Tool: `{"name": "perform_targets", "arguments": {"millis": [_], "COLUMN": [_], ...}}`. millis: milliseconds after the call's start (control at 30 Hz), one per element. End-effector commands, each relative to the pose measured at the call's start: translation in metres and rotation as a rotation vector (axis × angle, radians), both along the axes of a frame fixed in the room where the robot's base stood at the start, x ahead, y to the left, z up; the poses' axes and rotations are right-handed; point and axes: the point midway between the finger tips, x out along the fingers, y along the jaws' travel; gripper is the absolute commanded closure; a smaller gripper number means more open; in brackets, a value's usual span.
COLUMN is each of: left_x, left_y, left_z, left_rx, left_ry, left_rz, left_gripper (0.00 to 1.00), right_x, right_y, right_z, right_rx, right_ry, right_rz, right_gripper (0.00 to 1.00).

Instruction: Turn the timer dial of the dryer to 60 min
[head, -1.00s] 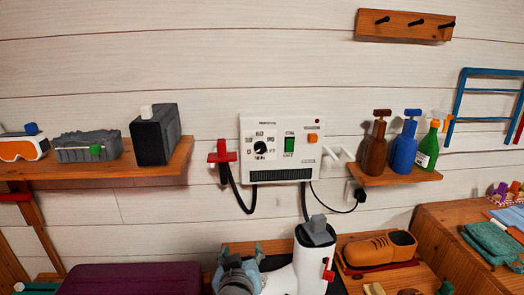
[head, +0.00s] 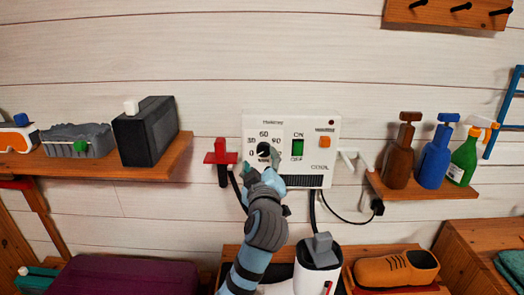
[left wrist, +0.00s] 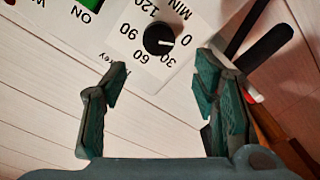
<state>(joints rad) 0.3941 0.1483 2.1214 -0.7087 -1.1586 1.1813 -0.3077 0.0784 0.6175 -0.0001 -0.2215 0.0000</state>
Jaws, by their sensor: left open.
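The dryer (head: 325,130) is a white box on the wall with a green ON/OFF switch (head: 298,148) and an orange button (head: 325,142). Its black timer dial (head: 264,149) is at the left of the panel. In the left wrist view the dial (left wrist: 158,39) has a white pointer mark facing the 0 label; the 60 label lies around its lower left. My left gripper (head: 263,172) is open, just below the dial in the head view. In the left wrist view its fingers (left wrist: 163,67) are spread and empty, the dial beyond and between them. My right gripper is not in view.
A red holder (head: 220,156) is left of the dryer, white hooks (head: 352,158) right. Shelves hold a black box (head: 146,132) at left and bottles (head: 432,158) at right. Below are a white canister with grey top (head: 317,260) and an orange shoe (head: 396,268). A cord hangs right.

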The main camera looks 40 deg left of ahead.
Motion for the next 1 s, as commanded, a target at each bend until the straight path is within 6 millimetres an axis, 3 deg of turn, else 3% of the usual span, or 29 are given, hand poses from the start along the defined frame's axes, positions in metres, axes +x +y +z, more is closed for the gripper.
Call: {"name": "perform_targets", "arguments": {"millis": [200, 400, 567, 667, 900, 1000], "left_x": [0.039, 0.049, 0.049, 0.049, 0.049, 0.049], "left_y": [0.033, 0.041, 0.041, 0.041, 0.04, 0.04], "left_z": [0.0, -0.001, -0.001, -0.001, -0.001, -0.001], "left_rx": [0.002, -0.001, -0.001, -0.001, -0.002, -0.001], "left_ry": [0.004, 0.003, 0.003, 0.003, 0.003, 0.004], "left_rz": [0.002, 0.0, 0.0, 0.0, 0.0, 0.0], "left_gripper": [0.46, 0.46, 0.46, 0.57, 0.94, 0.94], "right_x": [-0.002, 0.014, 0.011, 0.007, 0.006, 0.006], "right_y": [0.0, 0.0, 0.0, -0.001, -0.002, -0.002], "right_z": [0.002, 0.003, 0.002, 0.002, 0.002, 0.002], "right_rx": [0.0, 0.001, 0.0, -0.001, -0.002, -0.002], "right_ry": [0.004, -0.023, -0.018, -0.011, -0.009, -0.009], "right_rz": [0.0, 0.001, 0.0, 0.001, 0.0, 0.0], "right_gripper": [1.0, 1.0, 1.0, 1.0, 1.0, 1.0]}}
